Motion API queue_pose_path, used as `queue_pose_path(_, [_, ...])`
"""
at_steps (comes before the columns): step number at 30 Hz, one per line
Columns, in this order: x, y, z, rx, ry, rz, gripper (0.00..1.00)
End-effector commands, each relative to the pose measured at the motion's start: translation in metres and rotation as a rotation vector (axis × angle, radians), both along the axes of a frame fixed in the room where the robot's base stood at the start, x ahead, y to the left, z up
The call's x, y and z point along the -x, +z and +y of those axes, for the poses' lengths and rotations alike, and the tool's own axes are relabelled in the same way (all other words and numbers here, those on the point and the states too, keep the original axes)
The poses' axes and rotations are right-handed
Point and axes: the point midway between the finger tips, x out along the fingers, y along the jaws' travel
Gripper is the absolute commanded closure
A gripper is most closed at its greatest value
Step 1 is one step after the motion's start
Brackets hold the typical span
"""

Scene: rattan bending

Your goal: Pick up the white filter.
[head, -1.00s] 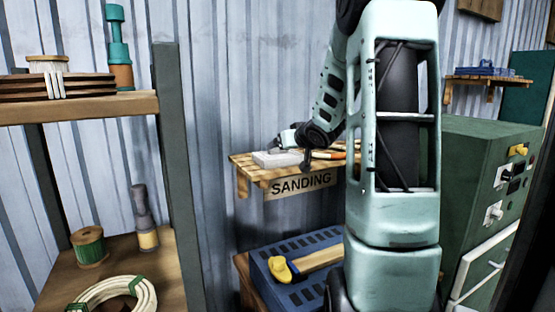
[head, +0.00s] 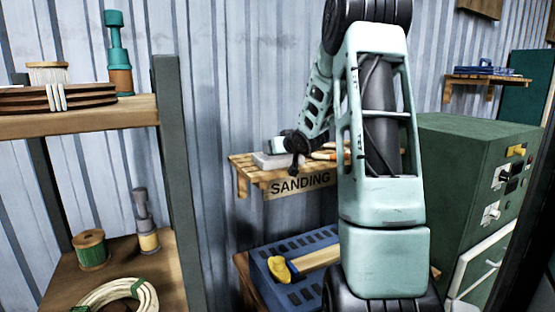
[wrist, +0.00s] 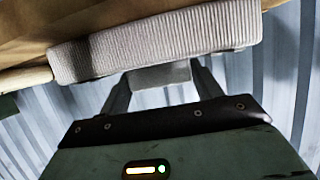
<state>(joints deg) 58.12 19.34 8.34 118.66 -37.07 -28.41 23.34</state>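The white filter is a pale block with fine pleats. In the wrist view the filter (wrist: 160,45) lies across the upper part of the picture, close to my gripper (wrist: 162,80). The two fingers stand apart and reach up to its near side. A smaller pale piece (wrist: 160,77) shows between them; I cannot tell whether it belongs to the filter or whether the fingers touch it. In the head view the filter (head: 268,161) sits on the sanding shelf (head: 246,175). My gripper (head: 292,155) is at its right end and hides part of it.
Orange-handled tools (head: 323,155) lie on the shelf right of the filter. A blue slotted box (head: 310,245) with a yellow mallet (head: 300,264) stands below. A wooden rack (head: 80,110) is at the left, a green cabinet (head: 460,165) at the right. Corrugated wall is behind.

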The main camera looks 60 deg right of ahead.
Motion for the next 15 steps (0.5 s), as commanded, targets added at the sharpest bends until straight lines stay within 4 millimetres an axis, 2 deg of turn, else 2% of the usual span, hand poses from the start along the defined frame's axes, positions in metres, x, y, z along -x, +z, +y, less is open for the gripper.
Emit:
queue_pose_path(1, [0.000,0.000,0.000,0.000,0.000,0.000,0.50])
queue_pose_path(2, [0.000,0.000,0.000,0.000,0.000,0.000,0.58])
queue_pose_path(3, [0.000,0.000,0.000,0.000,0.000,0.000,0.61])
queue_pose_path(11, [0.000,0.002,0.000,0.001,0.000,-0.001,0.61])
queue_pose_path(15, [0.000,0.016,0.000,0.003,0.002,-0.003,0.61])
